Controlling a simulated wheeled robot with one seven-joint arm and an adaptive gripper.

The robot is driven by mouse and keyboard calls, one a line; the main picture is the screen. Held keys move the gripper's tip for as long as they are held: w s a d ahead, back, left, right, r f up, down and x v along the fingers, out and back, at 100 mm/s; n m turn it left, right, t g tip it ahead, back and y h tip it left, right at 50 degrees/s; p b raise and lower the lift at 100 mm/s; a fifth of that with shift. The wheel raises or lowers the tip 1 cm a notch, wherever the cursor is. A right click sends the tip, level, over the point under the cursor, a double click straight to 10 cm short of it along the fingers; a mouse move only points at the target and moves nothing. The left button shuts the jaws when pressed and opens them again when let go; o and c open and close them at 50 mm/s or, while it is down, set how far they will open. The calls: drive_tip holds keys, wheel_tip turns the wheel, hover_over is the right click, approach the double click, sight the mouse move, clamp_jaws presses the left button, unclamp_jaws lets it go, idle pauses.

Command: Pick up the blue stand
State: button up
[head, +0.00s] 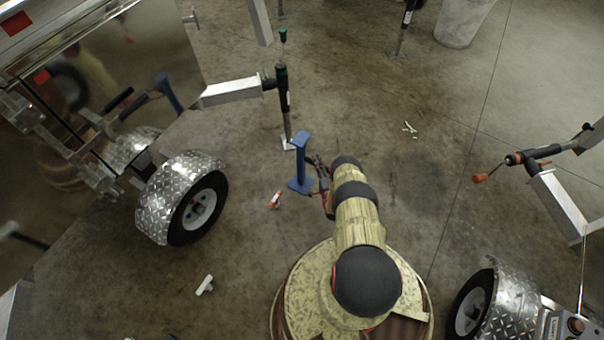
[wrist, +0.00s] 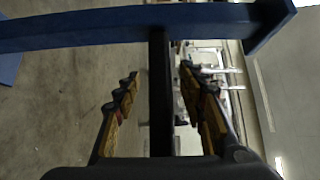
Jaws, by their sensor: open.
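The blue stand (head: 301,164) stands upright on the concrete floor, with a flat base and a small top plate. In the wrist view the blue stand (wrist: 100,26) runs sideways across the top of the picture, beyond my fingertips. My gripper (head: 316,171) is just right of the stand's post in the head view, at about mid-height. In the wrist view my gripper (wrist: 158,76) is open, with its fingers apart. A dark bar shows between them, reaching up to the stand; I cannot tell what it is. The post does not appear to be between the fingers.
A trailer jack (head: 283,100) stands just behind the stand. A trailer wheel (head: 200,207) is to the left, and another trailer wheel (head: 470,312) is at lower right. A small red and white object (head: 275,200) and a white piece (head: 205,285) lie on the floor.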

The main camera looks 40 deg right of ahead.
drive_tip(key=shift+w, duration=0.1)
drive_tip(key=shift+c, duration=1.2)
drive_tip(key=c, duration=0.8)
clamp_jaws()
drive_tip(key=shift+w+d+r, duration=0.15)
drive_tip(key=shift+r, duration=0.15)
